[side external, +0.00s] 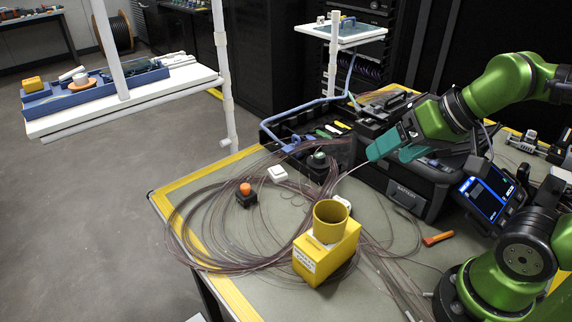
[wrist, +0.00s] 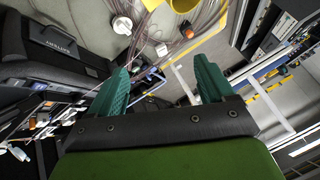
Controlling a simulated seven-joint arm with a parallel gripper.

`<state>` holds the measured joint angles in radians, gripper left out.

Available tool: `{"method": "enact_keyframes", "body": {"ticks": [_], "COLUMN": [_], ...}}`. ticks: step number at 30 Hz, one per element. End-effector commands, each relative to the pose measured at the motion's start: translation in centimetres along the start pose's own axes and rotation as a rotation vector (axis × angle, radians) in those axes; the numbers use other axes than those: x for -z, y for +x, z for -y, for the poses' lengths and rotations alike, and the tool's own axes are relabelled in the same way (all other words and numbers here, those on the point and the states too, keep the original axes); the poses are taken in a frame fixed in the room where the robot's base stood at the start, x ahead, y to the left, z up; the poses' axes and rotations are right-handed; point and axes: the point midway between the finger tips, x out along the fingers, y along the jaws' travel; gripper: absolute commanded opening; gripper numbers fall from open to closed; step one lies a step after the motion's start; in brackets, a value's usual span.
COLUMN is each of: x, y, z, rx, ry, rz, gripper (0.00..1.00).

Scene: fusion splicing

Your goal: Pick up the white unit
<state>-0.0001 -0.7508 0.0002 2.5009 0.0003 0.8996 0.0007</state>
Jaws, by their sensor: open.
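A small white box-like unit (side external: 277,174) lies on the grey table among thin looped cables in the side view. A second small white piece (side external: 343,202) shows partly behind the yellow cup.
A yellow cup on a yellow block (side external: 310,262) stands at the front. An orange-topped button (side external: 245,195) and a dark button with a pale top (side external: 318,160) flank the unit. The large black case (side external: 405,193) is under my gripper. Loose cables cover much of the table.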

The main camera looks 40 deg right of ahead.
Motion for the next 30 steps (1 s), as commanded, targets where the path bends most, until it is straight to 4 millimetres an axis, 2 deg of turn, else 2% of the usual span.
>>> {"method": "enact_keyframes", "body": {"ticks": [11, 13, 21, 26, 30], "x": [0.0, 0.0, 0.0, -0.2, 2.6], "y": [0.0, 0.0, 0.0, 1.7, 3.8], "z": [0.0, 0.0, 0.0, -0.2, 0.6], "rx": [0.000, 0.000, 0.000, -0.026, -0.064], "ry": [-0.001, -0.001, -0.001, 0.007, 0.004], "rz": [0.000, 0.000, 0.002, 0.071, 0.146], "gripper": [0.81, 0.74, 0.74, 0.74, 0.74]}}
